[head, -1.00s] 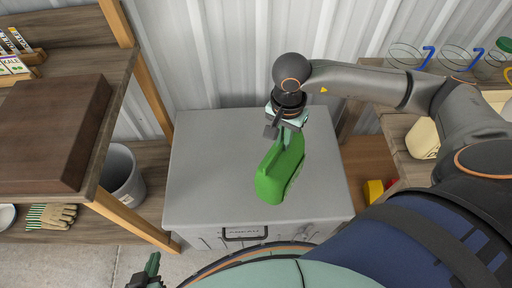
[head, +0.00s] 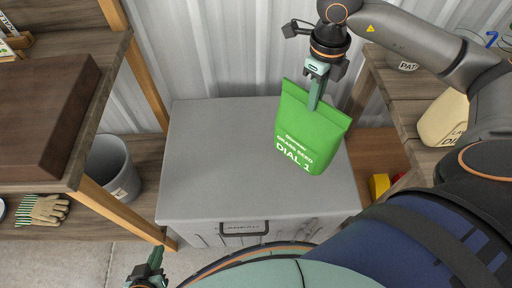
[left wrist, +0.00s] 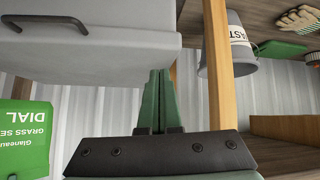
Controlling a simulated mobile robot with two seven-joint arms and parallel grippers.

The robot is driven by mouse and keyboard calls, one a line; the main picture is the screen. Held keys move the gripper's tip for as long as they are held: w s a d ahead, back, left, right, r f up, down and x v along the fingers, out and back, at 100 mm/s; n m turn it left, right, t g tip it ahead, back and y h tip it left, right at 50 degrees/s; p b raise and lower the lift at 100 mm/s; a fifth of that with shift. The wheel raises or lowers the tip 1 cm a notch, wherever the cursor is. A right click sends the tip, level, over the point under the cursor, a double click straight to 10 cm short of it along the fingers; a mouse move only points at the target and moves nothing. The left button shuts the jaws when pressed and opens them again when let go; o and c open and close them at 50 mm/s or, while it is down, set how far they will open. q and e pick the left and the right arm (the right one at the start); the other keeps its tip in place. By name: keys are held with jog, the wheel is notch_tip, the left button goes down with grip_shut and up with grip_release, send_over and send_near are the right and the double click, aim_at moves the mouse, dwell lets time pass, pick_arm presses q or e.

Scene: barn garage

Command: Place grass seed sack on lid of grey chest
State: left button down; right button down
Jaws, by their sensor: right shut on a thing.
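The green grass seed sack (head: 306,135) hangs from my right gripper (head: 315,100), which is shut on its top edge. Its lettered front faces me, and it is over the right part of the lid of the grey chest (head: 215,160). In the left wrist view, which is upside down, the sack (left wrist: 25,140) shows at the left edge, with wall visible between it and the chest (left wrist: 100,55), so it is above the lid. My left gripper (head: 155,260) is low at the front left, its fingers (left wrist: 160,95) together and empty.
The chest lid is otherwise clear. A wooden shelf unit with a brown box (head: 45,115) stands at left, with a grey bin (head: 115,168) and gloves (head: 47,210) below. The corrugated wall is close behind.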

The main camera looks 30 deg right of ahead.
aim_at(286, 92)
jog(key=m, duration=0.1)
jog(key=d+m+b, duration=0.1)
jog(key=m, duration=0.1)
jog(key=r+m, duration=0.1)
jog(key=m, duration=0.1)
jog(key=shift+s+d, duration=0.15)
jog(key=shift+d, duration=0.2)
jog(key=m, duration=0.1)
jog(key=m+b, duration=0.1)
jog(key=m, duration=0.1)
jog(key=shift+s+d+r, duration=0.2)
jog(key=shift+d+r, duration=0.2)
jog(key=shift+d+r+m, duration=0.1)
jog(key=shift+r+m, duration=0.05)
jog(key=shift+m, duration=0.25)
jog(key=w+a+f, duration=0.1)
jog(key=w+a, duration=0.1)
jog(key=w+a+f, duration=0.1)
jog(key=w, duration=0.2)
jog(key=w+a+f, duration=0.2)
jog(key=shift+w+a+f, duration=0.1)
jog(key=shift+w+a, duration=0.2)
jog(key=shift+w, duration=0.05)
jog(key=w+a+f, duration=0.2)
jog(key=w+f, duration=0.1)
jog(key=f, duration=0.5)
jog(key=shift+w+a+f+b, duration=0.25)
jog(key=shift+w+f+b, duration=0.05)
jog(key=shift+w+f, duration=0.1)
jog(key=shift+f, duration=0.1)
